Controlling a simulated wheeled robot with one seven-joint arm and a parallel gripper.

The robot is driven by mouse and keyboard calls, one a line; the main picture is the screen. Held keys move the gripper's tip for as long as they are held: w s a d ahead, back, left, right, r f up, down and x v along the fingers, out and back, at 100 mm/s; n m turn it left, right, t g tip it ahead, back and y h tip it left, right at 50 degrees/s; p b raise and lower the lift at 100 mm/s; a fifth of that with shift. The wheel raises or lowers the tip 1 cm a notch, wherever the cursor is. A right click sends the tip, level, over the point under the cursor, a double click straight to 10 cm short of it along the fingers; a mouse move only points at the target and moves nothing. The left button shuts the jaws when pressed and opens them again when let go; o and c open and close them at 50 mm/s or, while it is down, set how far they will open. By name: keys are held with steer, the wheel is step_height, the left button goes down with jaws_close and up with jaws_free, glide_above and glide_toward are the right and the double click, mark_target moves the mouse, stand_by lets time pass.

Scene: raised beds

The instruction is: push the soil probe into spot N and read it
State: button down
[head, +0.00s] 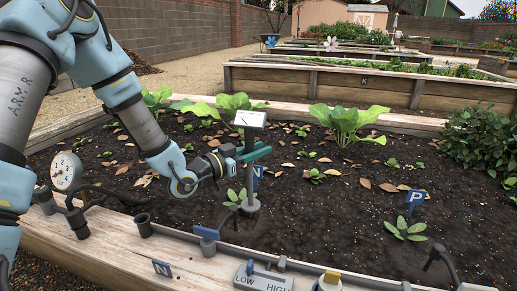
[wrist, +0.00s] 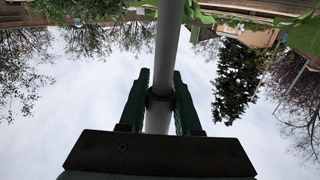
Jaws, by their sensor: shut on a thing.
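The soil probe, with a pale tilted display (head: 250,119) on top of an upright grey shaft (head: 249,172), stands in the near bed. My gripper (head: 255,153) is shut on this shaft below the display. In the wrist view the grey shaft (wrist: 168,60) runs between the two dark green fingers (wrist: 160,95). The probe's wider lower end (head: 250,206) is at the soil beside a small leafy seedling; how deep its tip goes is hidden. The display's reading is too small to make out.
A blue P marker (head: 415,197) and seedling (head: 405,230) stand to the right. The front timber edge carries a round gauge (head: 66,171), an N plate (head: 161,268) and a LOW/HIGH box (head: 263,278). Leafy plants (head: 347,122) grow behind. Black tubing lies near the probe.

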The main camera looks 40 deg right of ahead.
steer(key=shift+f+b, duration=0.7)
steer(key=shift+f, duration=0.4)
stand_by(0.8)
stand_by(1.8)
